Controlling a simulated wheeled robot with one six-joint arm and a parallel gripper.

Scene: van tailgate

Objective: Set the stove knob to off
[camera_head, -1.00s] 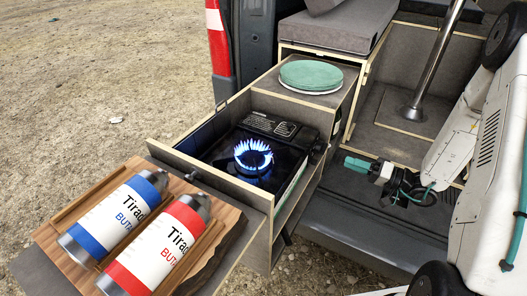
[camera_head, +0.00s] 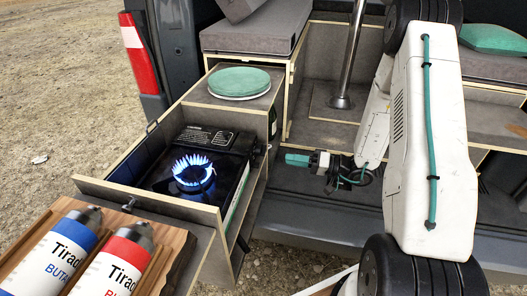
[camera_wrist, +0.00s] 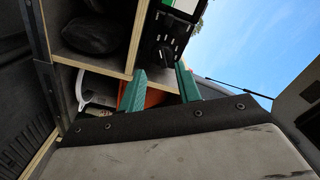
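The black camping stove (camera_head: 222,140) sits in the pulled-out drawer. Its burner is lit with a ring of blue flame (camera_head: 193,172). The wrist view shows the stove's dark side panel (camera_wrist: 172,30) and what looks like the black knob (camera_wrist: 164,54) on it, ahead of the fingers; its setting is too small to read. My gripper (camera_head: 292,159) is right of the drawer, apart from the stove. In the wrist view, my gripper's teal fingers (camera_wrist: 160,86) stand apart with nothing between them, and the knob appears beyond the gap.
Red and blue gas canisters (camera_head: 120,262) lie on a wooden board at the front left. A green-topped round item (camera_head: 239,81) rests on the cabinet behind the stove. A metal table post (camera_head: 350,60) stands in the van. The floor around my gripper is mostly clear.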

